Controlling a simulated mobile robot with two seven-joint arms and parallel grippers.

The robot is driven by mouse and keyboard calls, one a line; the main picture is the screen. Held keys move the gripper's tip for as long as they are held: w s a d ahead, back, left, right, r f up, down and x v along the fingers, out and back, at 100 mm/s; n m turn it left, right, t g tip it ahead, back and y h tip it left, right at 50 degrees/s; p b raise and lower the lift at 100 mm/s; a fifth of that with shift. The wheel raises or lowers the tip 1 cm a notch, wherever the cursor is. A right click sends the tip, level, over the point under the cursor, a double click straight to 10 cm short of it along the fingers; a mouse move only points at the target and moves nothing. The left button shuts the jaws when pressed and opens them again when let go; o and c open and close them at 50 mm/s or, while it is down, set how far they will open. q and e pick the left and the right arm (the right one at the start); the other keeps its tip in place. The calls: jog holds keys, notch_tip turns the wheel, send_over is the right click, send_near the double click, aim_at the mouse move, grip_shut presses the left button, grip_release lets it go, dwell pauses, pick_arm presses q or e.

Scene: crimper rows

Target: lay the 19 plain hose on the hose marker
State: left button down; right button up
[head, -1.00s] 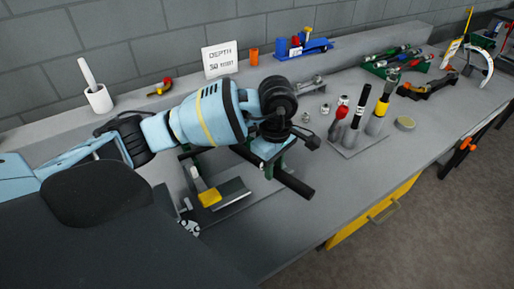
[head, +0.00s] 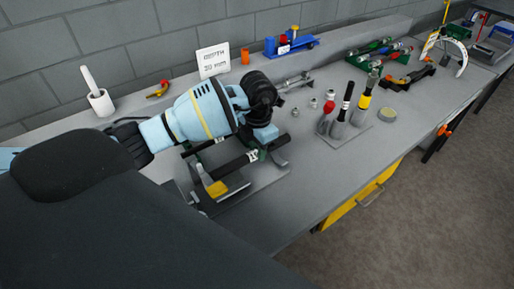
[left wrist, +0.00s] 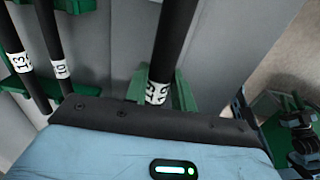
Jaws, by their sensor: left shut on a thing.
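My left gripper (head: 263,140) is shut on a black hose (head: 235,165) with a white number label, held low over the grey fixture on the bench. In the left wrist view the held hose (left wrist: 172,40) runs up from the gripper, and its label appears to read 19. The grey fixture with a yellow block (head: 217,189) lies just below the hose. I cannot make out for certain which part is the hose marker. My right gripper is not in view.
Two other black hoses, labelled 13 (left wrist: 20,62) and 10 (left wrist: 61,69), rest in green holders. Upright tools (head: 345,105) stand on a plate to the right. A white sign (head: 213,60) and a white cup (head: 101,102) stand behind. The front right bench is clear.

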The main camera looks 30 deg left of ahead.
pick_arm(q)
jog(key=shift+r, duration=0.1)
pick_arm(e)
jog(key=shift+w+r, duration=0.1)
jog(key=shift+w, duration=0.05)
